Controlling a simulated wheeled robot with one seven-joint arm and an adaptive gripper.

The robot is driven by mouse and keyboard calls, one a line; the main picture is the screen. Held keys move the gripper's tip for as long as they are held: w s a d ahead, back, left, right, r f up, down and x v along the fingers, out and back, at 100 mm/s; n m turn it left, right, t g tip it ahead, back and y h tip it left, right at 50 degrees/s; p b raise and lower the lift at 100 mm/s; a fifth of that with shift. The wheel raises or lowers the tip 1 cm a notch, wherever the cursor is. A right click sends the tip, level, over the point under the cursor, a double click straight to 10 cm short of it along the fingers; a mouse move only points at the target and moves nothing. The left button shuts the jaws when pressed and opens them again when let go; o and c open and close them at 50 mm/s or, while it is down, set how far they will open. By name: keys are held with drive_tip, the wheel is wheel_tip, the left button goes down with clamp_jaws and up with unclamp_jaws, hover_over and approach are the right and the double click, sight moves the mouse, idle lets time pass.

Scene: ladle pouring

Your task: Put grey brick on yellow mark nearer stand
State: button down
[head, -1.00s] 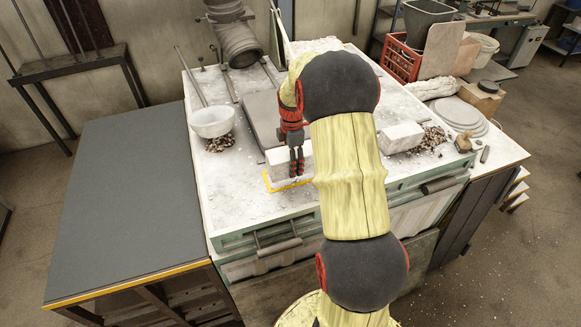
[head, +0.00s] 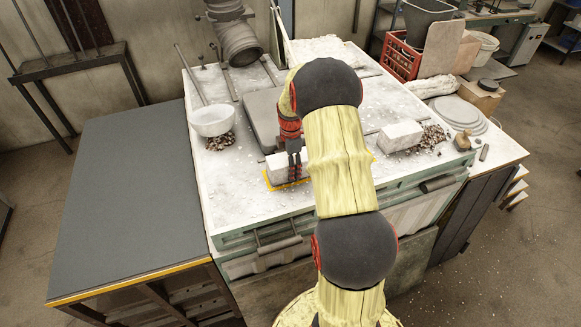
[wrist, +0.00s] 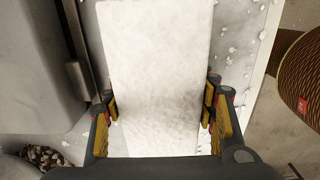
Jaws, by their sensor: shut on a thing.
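A pale grey brick (head: 277,167) is between the fingers of my gripper (head: 295,168), over the yellow mark (head: 272,186) on the white bench top. In the wrist view my gripper (wrist: 160,118) has a finger on each long side of the brick (wrist: 158,60). The brick looks low, at or just above the surface; I cannot tell whether it touches. Part of the mark's outline shows at the brick's left and front; the rest is hidden by the brick, gripper and arm.
A grey slab (head: 263,118) lies behind the brick. A white ladle bowl (head: 212,120) sits over gravel at left. Another pale brick (head: 401,136) lies right of my arm beside gravel (head: 433,137). The bench's front left is clear.

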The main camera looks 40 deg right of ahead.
drive_tip(key=shift+w, duration=0.1)
drive_tip(key=c, duration=0.7)
unclamp_jaws()
drive_tip(key=shift+f, duration=0.1)
